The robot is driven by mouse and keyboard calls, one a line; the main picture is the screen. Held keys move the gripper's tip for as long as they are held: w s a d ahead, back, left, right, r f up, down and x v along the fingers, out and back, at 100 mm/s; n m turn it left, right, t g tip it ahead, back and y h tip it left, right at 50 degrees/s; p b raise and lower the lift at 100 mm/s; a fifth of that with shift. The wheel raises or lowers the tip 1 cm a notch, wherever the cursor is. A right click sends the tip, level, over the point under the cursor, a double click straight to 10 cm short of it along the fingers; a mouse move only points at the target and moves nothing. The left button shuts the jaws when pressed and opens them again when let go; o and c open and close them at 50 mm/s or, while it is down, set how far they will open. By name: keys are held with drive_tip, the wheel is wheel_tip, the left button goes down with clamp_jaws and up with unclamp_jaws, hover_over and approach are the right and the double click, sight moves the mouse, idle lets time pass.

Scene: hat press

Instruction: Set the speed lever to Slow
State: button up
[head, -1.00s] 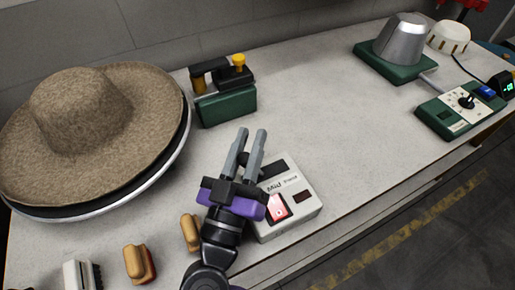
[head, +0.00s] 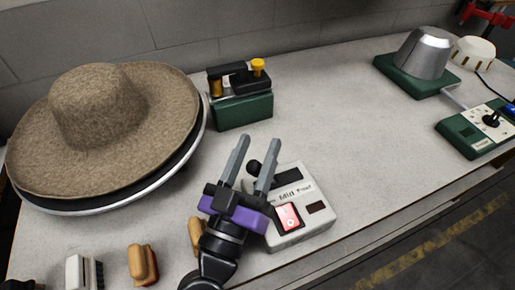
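A white control box (head: 318,190) stands on the bench just right of my gripper. It has a lit red switch (head: 288,217), a small dark window and printed lettering too blurred to read surely. A black knob (head: 254,167) shows at its far left end by a dark slot; it looks like a lever, but its setting cannot be read. My gripper (head: 258,141) is open and empty, its two grey fingers pointing away over the box's left side. The knob appears between the fingers; whether they touch it I cannot tell. The right finger hides part of the slot.
A brown felt hat (head: 95,110) sits on a round plate at left. A green device with yellow knobs (head: 242,110) stands behind the gripper. Brushes (head: 143,264) lie in front. A green dial box (head: 478,132) and a metal cone (head: 424,54) are at right. The middle bench is clear.

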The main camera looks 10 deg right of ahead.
drive_tip(key=shift+d+r, duration=0.1)
wheel_tip(320, 180, up, 20)
drive_tip(key=p, duration=0.1)
idle(0.6)
